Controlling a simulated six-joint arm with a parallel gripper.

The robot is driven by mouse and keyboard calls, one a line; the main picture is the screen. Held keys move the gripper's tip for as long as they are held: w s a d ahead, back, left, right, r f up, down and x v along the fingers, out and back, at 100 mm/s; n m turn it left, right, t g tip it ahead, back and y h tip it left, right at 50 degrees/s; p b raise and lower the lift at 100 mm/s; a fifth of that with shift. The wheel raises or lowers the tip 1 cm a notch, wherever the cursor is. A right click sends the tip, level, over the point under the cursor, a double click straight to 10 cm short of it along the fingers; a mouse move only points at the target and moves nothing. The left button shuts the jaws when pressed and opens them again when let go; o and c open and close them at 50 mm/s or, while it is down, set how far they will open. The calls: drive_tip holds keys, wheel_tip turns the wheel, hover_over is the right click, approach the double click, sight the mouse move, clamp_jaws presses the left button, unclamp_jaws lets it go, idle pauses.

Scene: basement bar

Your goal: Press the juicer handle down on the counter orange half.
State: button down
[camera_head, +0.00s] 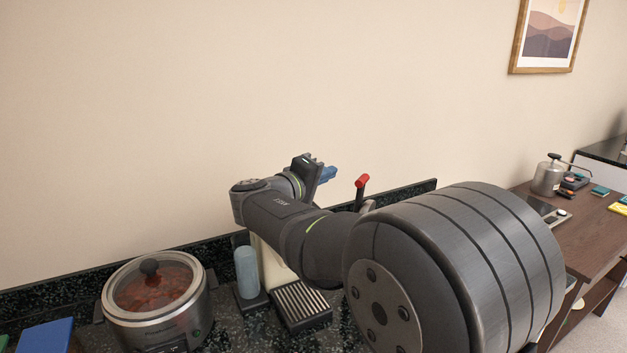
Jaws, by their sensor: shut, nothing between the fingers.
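The juicer's lever handle shows as a red grip (362,181) on a dark rod, just right of my gripper. The juicer's lower part is hidden behind my arm. My gripper (328,173) is at the far end of my arm, above the counter (235,328) and near the wall, with blue fingertips pointing right. It is shut and empty, a short way left of the red grip in the picture; I cannot tell the depth between them. No orange half shows; my arm covers much of that area.
A slow cooker (155,305) with a glass lid stands at the left. A blue-grey cylinder (246,272), a cream-coloured body (272,268) and a ribbed drip tray (301,303) stand beside my arm. A wooden table (590,232) with a metal canister (548,177) is at the right.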

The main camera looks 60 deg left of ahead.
drive_tip(key=w, duration=0.1)
drive_tip(key=w+d+f, duration=0.1)
drive_tip(key=w, duration=0.1)
drive_tip(key=w+d, duration=0.1)
drive_tip(key=shift+w+d+f, duration=0.15)
idle(0.4)
drive_tip(key=shift+w+d+m, duration=0.4)
drive_tip(key=shift+d, duration=0.2)
drive_tip(key=w+d+f+m+g+y, duration=0.1)
drive_tip(key=w+d+f+m, duration=0.3)
drive_tip(key=d+f+m, duration=0.1)
drive_tip(key=w+d+f+m+g+y, duration=0.1)
drive_tip(key=w+d+f+m+g, duration=0.1)
drive_tip(key=w+d+f+m, duration=0.3)
drive_tip(key=shift+w+d+f+m, duration=0.15)
drive_tip(key=shift+d+f+m, duration=0.25)
drive_tip(key=shift+d+f, duration=1.4)
drive_tip(key=shift+a+f, duration=0.1)
drive_tip(key=shift+a, duration=0.05)
